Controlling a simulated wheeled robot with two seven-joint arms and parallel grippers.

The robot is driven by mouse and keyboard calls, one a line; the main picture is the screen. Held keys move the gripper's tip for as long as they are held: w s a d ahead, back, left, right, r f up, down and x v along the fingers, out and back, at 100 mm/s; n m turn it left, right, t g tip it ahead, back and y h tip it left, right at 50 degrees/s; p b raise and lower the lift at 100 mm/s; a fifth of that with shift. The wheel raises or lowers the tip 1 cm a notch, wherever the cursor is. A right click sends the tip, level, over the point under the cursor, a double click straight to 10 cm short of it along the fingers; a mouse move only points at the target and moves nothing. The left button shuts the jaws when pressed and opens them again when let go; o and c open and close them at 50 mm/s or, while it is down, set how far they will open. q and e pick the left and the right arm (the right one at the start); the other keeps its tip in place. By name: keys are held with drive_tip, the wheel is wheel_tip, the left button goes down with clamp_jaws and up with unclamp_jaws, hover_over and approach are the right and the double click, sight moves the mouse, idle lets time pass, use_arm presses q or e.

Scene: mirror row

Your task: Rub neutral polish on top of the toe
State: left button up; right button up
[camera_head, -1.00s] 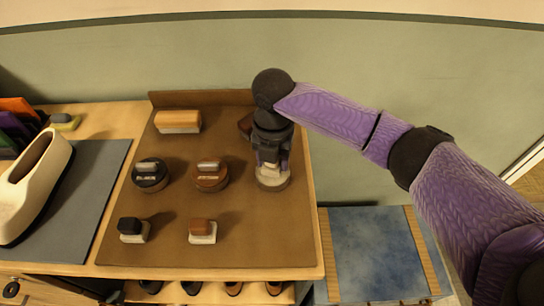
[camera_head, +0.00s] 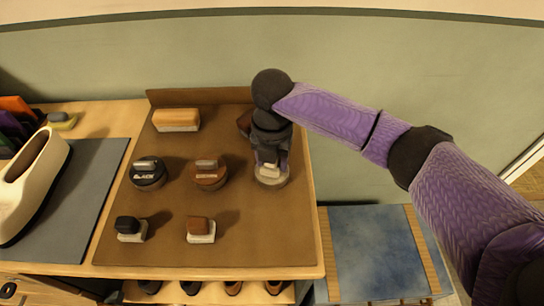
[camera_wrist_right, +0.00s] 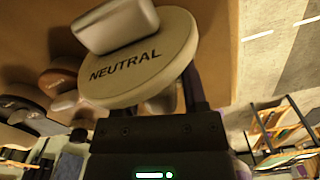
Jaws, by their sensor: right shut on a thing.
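The neutral polish tin (camera_head: 272,182) is a pale round tin at the right of the brown board. In the right wrist view its pale disc (camera_wrist_right: 140,62), marked NEUTRAL, carries a grey block-shaped knob (camera_wrist_right: 116,25). My right gripper (camera_head: 270,164) comes down over the tin and is shut on it. The disc hides much of the fingers, so the exact part gripped cannot be told. My left gripper is not in view.
The brown board (camera_head: 190,245) holds a black tin (camera_head: 148,174), a brown tin (camera_head: 208,175), a black-topped block (camera_head: 130,229), a brown-topped block (camera_head: 201,230) and a tan brush (camera_head: 177,120). A dark brown item (camera_head: 244,123) is partly hidden behind my gripper. Several shoes sit on a shelf below.

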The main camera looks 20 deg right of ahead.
drive_tip(key=shift+f, duration=0.35)
drive_tip(key=shift+f, duration=0.15)
idle(1.6)
wheel_tip(320, 180, up, 7)
drive_tip(key=p, duration=0.8)
drive_tip(key=shift+r, duration=0.2)
drive_tip(key=shift+f, duration=0.1)
